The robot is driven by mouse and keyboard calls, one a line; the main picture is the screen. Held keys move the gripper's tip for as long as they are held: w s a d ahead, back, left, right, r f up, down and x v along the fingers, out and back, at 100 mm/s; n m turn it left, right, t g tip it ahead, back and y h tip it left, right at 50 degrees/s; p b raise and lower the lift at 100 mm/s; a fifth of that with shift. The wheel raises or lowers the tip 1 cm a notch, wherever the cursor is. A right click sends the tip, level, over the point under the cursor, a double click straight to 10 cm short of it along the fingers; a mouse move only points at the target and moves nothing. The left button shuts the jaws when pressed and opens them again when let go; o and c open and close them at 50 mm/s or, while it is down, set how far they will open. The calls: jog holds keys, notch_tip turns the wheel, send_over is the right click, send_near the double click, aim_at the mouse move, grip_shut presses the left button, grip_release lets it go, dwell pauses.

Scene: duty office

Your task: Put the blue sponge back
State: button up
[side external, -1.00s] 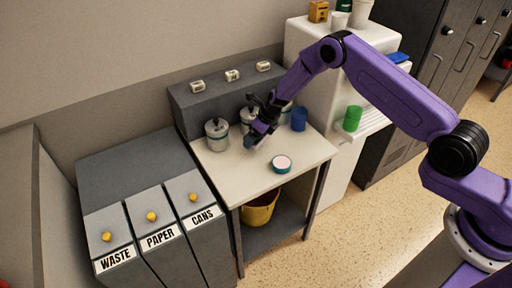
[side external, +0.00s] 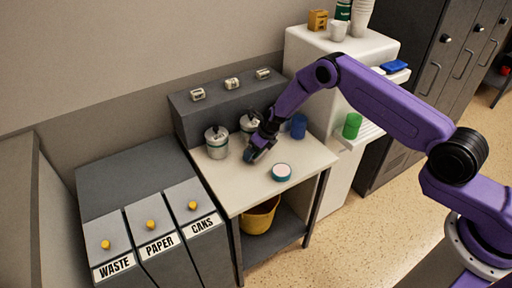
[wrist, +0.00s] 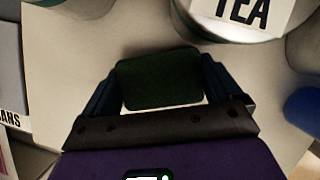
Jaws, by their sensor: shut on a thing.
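In the wrist view, my gripper (wrist: 162,100) is shut on a block-shaped sponge (wrist: 160,78) with rounded corners. The face turned to the camera is dark green; I cannot make out a blue body under it. In the side view, my gripper (side external: 253,153) points down low over the pale counter (side external: 240,190), just right of the left canister (side external: 216,142). The sponge is mostly hidden there by the fingers, and I cannot tell whether it touches the counter. A flat blue block (side external: 394,66) lies on the white machine at the right.
A second canister (side external: 249,122) stands behind my gripper; a TEA label (wrist: 245,14) is close in the wrist view. Labelled bins (side external: 160,235) are at left. The front counter is clear.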

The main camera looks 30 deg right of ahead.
jog(key=o, duration=0.6)
jog(key=v, duration=1.2)
jog(key=shift+s, duration=0.1)
